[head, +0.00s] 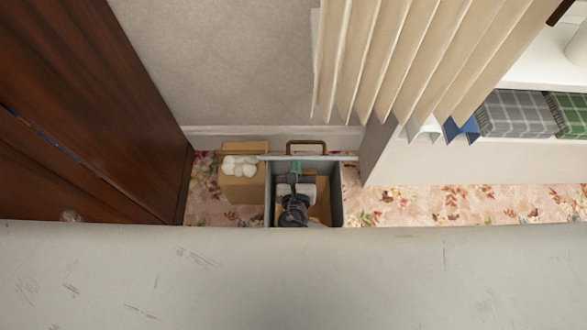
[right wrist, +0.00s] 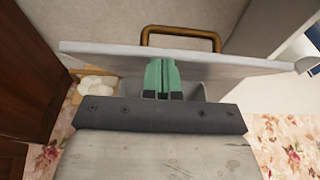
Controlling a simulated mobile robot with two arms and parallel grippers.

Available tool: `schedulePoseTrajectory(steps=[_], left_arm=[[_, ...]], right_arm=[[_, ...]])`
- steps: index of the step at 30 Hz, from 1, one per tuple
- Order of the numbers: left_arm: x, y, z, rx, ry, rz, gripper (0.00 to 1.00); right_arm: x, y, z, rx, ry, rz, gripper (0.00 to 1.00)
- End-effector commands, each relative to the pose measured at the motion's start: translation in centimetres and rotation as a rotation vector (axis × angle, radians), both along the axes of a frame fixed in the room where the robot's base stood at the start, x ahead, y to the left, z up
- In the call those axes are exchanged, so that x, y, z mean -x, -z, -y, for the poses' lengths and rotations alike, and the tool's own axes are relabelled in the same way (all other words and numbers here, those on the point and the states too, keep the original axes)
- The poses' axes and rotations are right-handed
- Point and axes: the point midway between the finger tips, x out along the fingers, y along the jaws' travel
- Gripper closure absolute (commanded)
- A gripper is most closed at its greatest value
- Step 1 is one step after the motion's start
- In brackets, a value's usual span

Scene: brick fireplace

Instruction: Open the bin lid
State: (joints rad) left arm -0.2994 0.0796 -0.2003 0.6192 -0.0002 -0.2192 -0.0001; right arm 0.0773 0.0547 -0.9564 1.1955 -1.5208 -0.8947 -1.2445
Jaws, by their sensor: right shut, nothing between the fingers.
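The grey bin (head: 337,195) stands on the floor by the wall, with its top open in the head view. Its lid (head: 335,157) is raised at the back and seen almost edge-on, with a brown handle (head: 306,143) behind it. In the right wrist view the lid (right wrist: 225,66) spans the picture, with the handle (right wrist: 180,34) above it. My right gripper (head: 295,168) has green fingers, shut and empty, over the bin opening near the lid. The fingers (right wrist: 161,78) also show just at the lid's edge; I cannot tell whether they touch. My left gripper is out of view.
A cardboard box (head: 241,190) with white items stands close left of the bin. A dark wooden cabinet (head: 95,90) is at the left. A pale curtain (head: 400,50) and white shelf unit (head: 440,160) are at the right. Floral carpet (head: 450,205) is clear there.

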Motion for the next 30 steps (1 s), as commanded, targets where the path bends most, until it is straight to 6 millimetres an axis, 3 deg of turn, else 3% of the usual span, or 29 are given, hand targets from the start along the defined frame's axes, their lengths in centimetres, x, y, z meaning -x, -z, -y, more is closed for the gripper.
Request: schedulePoseTrajectory(steps=[10,18,30], left_arm=[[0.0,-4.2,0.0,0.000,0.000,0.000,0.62],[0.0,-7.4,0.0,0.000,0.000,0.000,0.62],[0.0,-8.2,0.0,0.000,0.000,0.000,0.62]], right_arm=[[-2.5,-2.4,0.4,-0.001,0.002,-0.110,1.00],[-6.2,-4.0,0.4,-0.003,0.004,-0.256,1.00],[-9.9,-4.5,0.3,0.000,0.000,-0.287,1.00]])
